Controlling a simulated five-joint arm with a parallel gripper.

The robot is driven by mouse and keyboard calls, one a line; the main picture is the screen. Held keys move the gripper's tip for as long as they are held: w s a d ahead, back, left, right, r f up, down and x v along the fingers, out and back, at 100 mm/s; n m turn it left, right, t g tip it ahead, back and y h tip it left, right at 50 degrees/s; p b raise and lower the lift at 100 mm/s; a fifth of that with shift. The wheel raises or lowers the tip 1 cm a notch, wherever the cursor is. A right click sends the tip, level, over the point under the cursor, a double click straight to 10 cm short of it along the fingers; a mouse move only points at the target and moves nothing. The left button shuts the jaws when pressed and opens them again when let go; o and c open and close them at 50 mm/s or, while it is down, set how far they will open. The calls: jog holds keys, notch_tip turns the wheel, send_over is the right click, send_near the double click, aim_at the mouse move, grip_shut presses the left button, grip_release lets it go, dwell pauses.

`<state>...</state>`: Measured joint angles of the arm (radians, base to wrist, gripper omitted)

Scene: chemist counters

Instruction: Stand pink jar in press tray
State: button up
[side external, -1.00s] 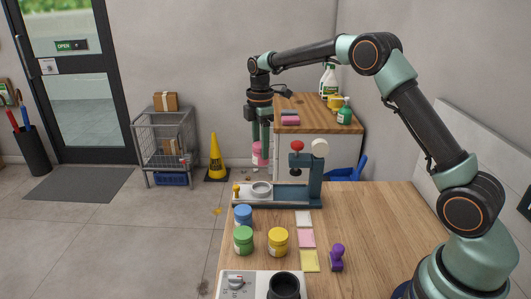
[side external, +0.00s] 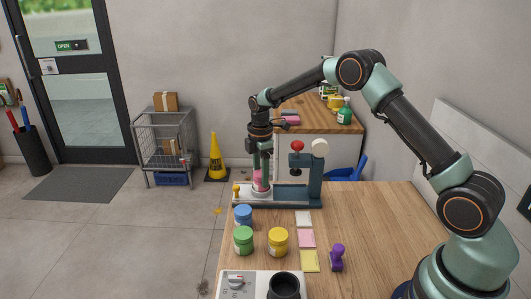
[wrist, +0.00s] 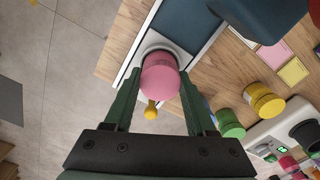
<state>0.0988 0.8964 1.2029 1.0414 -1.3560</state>
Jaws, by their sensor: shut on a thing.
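The pink jar (side external: 258,183) is upright between the fingers of my gripper (side external: 261,178), low over the round grey seat at the left end of the press tray (side external: 290,204). In the wrist view the pink lid (wrist: 160,79) shows between the two green fingers (wrist: 157,108), with the pale ring of the seat (wrist: 150,47) just beyond it. My gripper is shut on the jar. Fingers and jar hide most of the seat, so I cannot tell whether the jar's base touches it. The press (side external: 317,172) with its red knob stands at the tray's right end.
Blue (side external: 243,216), green (side external: 243,241) and yellow (side external: 278,241) jars stand in front of the tray. The wooden counter at right is clear.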

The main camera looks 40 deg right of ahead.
jog(key=shift+f, duration=0.2)
jog(key=shift+f, duration=0.15)
jog(key=o, duration=1.4)
jog(key=shift+c, duration=0.2)
